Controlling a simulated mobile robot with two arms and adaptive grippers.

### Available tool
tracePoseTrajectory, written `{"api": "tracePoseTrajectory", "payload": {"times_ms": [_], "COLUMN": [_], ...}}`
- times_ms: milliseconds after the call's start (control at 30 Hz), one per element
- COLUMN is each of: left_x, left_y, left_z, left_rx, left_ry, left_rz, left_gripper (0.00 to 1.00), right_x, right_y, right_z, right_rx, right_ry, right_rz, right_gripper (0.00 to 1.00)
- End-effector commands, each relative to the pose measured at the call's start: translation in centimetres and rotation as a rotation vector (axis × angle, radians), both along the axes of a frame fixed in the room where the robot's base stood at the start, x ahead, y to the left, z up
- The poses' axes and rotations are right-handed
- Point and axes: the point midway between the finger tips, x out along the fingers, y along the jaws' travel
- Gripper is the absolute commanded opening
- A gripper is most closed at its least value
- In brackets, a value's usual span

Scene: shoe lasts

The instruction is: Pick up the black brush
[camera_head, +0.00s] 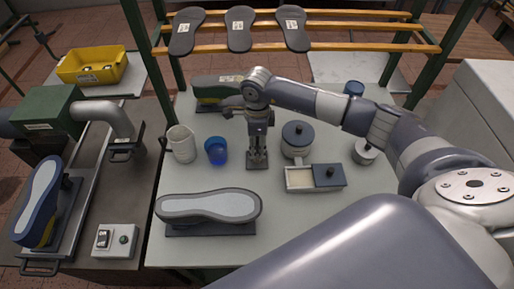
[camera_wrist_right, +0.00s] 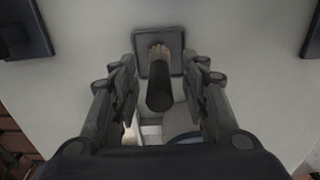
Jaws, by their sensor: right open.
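The black brush (camera_wrist_right: 160,92) shows in the right wrist view, its dark handle towards the camera and a pale part at its far end, over a grey square holder (camera_wrist_right: 146,40). My right gripper (camera_wrist_right: 162,78) is open, with one finger on each side of the brush and gaps between them. In the head view my right gripper (camera_head: 257,160) points down at the middle of the table, between the blue cup and the dark-lidded pot. There the brush is mostly hidden by the gripper. My left gripper is not in view.
A white jug (camera_head: 182,144) and a blue cup (camera_head: 216,152) stand left of the gripper. A dark-lidded pot (camera_head: 298,137) and a shallow box (camera_head: 300,179) stand right. A shoe sole on a last (camera_head: 208,207) lies in front. The table (camera_head: 290,222) is clear at front right.

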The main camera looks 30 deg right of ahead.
Motion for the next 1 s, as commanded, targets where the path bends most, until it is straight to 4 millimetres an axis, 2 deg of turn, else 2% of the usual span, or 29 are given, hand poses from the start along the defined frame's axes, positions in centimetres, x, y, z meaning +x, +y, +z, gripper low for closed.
{"api": "tracePoseTrajectory", "payload": {"times_ms": [167, 333, 767, 867, 1000], "left_x": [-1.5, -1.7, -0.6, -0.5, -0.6], "left_y": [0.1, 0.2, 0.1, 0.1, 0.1], "left_z": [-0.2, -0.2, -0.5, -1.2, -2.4], "left_rx": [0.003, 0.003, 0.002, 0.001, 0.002], "left_ry": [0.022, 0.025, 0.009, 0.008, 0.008], "left_rz": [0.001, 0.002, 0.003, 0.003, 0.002], "left_gripper": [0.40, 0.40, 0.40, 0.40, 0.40], "right_x": [0.0, 0.0, 0.1, 0.2, 0.1], "right_y": [0.0, 0.0, 0.0, -0.1, 0.0], "right_z": [-0.1, 0.0, 0.5, 1.9, 4.7], "right_rx": [0.000, 0.000, 0.000, 0.000, 0.000], "right_ry": [0.000, 0.000, -0.001, -0.005, -0.005], "right_rz": [0.000, 0.000, -0.001, 0.000, 0.001], "right_gripper": [0.39, 0.01, 0.00, 0.00, 0.00]}}
